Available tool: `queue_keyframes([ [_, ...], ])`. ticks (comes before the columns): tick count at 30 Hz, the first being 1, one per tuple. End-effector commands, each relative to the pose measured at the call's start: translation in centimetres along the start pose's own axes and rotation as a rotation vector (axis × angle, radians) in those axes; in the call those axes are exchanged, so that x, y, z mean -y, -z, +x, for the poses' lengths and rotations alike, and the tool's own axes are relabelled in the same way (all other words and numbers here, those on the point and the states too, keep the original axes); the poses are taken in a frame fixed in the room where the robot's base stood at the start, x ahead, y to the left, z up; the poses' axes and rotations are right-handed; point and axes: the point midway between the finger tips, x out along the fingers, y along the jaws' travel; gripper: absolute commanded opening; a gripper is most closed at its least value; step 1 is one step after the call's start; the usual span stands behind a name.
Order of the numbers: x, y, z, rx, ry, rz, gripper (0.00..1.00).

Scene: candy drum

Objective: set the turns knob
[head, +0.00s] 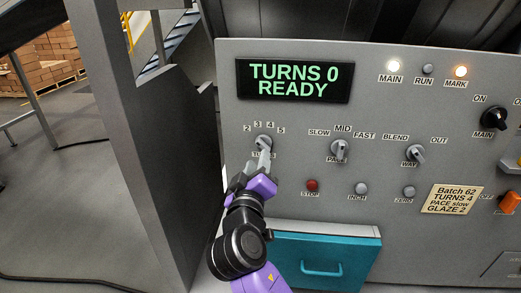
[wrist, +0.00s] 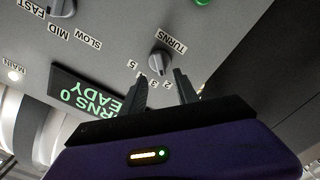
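The turns knob (head: 263,142) is a grey dial on the panel, with 2, 3, 4 and 5 in an arc above it. It also shows in the wrist view (wrist: 160,60), where the picture is turned over. Its exact setting is hard to read. My gripper (head: 262,164) is just below and in front of it, hiding part of the TURNS label in the head view. In the wrist view my gripper (wrist: 159,75) has two dark fingers apart, with nothing between them. The knob appears just beyond the fingertips; contact cannot be told. The display (head: 295,80) reads "TURNS 0 READY".
The pace knob (head: 340,150) and way knob (head: 415,153) are to the right. Below are a red stop button (head: 312,185) and a teal drawer (head: 325,258). A note (head: 452,199) reads "Batch 62, TURNS 4, PACE slow, GLAZE 2". MAIN and MARK lamps are lit.

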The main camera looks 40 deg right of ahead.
Motion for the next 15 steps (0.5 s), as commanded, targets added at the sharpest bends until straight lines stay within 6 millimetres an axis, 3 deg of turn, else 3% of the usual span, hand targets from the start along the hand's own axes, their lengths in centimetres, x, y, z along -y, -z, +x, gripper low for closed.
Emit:
queue_keyframes([
  [9, -0.1, 0.1, 4.9, 0.001, 0.001, 0.001, 0.36],
  [15, 0.0, 0.0, 6.3, 0.0, 0.002, 0.001, 0.36],
])
